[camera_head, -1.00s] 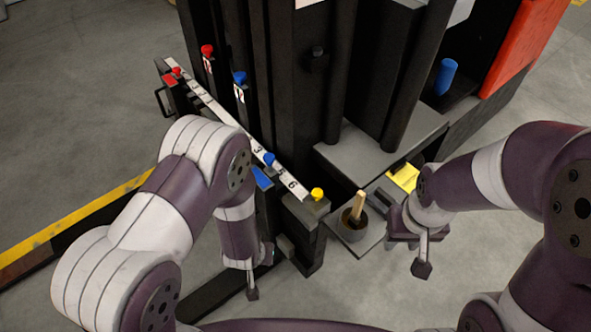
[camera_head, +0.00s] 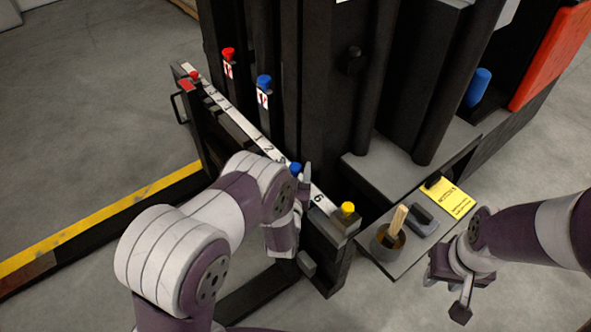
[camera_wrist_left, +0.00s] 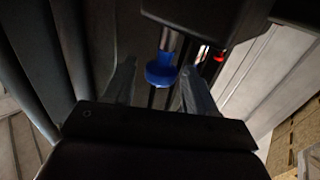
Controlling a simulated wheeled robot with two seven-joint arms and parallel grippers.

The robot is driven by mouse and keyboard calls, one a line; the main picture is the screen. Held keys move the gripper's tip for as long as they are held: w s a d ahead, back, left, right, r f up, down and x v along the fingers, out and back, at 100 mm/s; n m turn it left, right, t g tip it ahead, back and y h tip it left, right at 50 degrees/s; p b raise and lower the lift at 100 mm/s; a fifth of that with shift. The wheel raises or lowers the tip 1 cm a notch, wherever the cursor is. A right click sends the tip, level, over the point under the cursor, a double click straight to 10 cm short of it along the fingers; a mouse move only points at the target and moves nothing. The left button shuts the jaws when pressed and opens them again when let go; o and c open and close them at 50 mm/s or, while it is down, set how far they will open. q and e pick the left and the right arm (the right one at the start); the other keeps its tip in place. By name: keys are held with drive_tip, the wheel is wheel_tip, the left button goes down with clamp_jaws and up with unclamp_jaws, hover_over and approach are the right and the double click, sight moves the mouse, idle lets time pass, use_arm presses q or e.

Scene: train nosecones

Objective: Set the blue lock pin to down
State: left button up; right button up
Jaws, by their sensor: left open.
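A blue knob (camera_head: 295,168) shows at the numbered white strip, right beside my left gripper (camera_head: 302,178). In the left wrist view a blue-headed pin (camera_wrist_left: 160,72) on a metal shaft sits between the two open fingers, with gaps on both sides. I take these to be the same pin, but cannot be sure. Another blue knob (camera_head: 264,82) stands on a post with a label plate, farther back. My right gripper (camera_head: 456,285) hangs at the lower right, away from the pins; its jaw opening is unclear.
A red knob (camera_head: 228,54) stands at the back left. A yellow knob (camera_head: 348,209) tops the near end of the strip. A grey cup (camera_head: 387,243) with a wooden handle and a yellow card (camera_head: 447,198) are on the right shelf. Dark columns rise behind.

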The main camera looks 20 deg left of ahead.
use_arm(q)
drive_tip(key=shift+w+a, duration=0.15)
drive_tip(key=shift+w, duration=0.5)
clamp_jaws()
wheel_tip(320, 180, down, 4)
drive_tip(key=b, duration=0.2)
drive_tip(key=shift+r+b, duration=0.15)
drive_tip(key=shift+b, duration=0.25)
drive_tip(key=shift+s+r, duration=0.1)
drive_tip(key=shift+r, duration=0.1)
unclamp_jaws()
drive_tip(key=shift+s+p, duration=0.35)
drive_tip(key=shift+p, duration=0.05)
drive_tip(key=s+d+p, duration=0.1)
drive_tip(key=s+p, duration=0.1)
drive_tip(key=s, duration=0.9)
drive_tip(key=shift+s+d+p, duration=0.3)
drive_tip(key=shift+s+p, duration=0.1)
